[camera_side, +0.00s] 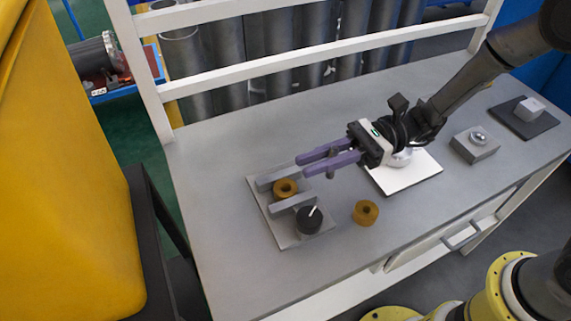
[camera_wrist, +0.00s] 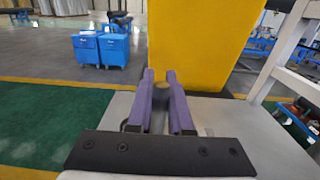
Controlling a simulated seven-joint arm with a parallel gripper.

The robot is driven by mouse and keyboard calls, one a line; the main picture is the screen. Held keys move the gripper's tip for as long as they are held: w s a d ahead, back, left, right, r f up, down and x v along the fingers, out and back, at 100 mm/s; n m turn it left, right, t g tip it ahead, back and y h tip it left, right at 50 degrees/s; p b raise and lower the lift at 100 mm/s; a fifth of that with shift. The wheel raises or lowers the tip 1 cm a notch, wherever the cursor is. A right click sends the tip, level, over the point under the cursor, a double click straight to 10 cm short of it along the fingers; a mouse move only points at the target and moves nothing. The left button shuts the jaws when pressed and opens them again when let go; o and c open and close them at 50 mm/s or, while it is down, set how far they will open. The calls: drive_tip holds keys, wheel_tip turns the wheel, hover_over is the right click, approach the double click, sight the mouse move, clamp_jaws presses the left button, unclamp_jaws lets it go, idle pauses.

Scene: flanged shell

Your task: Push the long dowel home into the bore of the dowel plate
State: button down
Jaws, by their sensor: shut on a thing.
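My gripper (camera_side: 329,159) has two long purple fingers and points left above the bench. A short grey upright cylinder, seemingly the long dowel (camera_side: 331,175), shows between the fingers, its lower end sticking out below them. In the wrist view the fingers (camera_wrist: 161,88) close around a blurred, dark round end. A light grey plate (camera_side: 262,205), likely the dowel plate, lies on the bench to the lower left. It carries two grey bars, a brass ring (camera_side: 285,187) and a black round part (camera_side: 309,220) with a white line. The dowel is apart from the plate; I cannot make out the bore.
A loose brass ring (camera_side: 366,212) lies right of the plate. A white sheet (camera_side: 414,176) lies beneath my wrist. A grey block (camera_side: 475,147) with a shiny dome and a dark pad (camera_side: 522,118) with a pale block stand farther right. A white rail frame (camera_side: 280,70) borders the back.

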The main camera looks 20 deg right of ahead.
drive_tip(key=s+d+r, duration=0.2)
drive_tip(key=s+d, duration=0.1)
drive_tip(key=s, duration=0.1)
drive_tip(key=w+d+f+m+t+h, duration=0.1)
drive_tip(key=w+d+m+t+h, duration=0.15)
drive_tip(key=w+d+t, duration=0.35)
drive_tip(key=w+d+m+t+h, duration=0.2)
drive_tip(key=d+m+t, duration=0.15)
drive_tip(key=d, duration=0.45)
drive_tip(key=w+d+f+m+t+h, duration=0.1)
drive_tip(key=w+d+m+t+h, duration=0.15)
drive_tip(key=d+m+t, duration=0.35)
drive_tip(key=s+d+m+t+h, duration=0.1)
drive_tip(key=d+h, duration=0.4)
drive_tip(key=d, duration=0.7)
drive_tip(key=s+d+m+t+h, duration=0.1)
drive_tip(key=s+d+m+h, duration=0.2)
drive_tip(key=d, duration=0.9)
drive_tip(key=m+h, duration=0.2)
drive_tip(key=h, duration=0.1)
drive_tip(key=shift+d+f, duration=0.3)
drive_tip(key=shift+f, duration=0.1)
drive_tip(key=shift+t, duration=0.25)
drive_tip(key=shift+f, duration=2.85)
drive_tip(key=shift+f, duration=2.1)
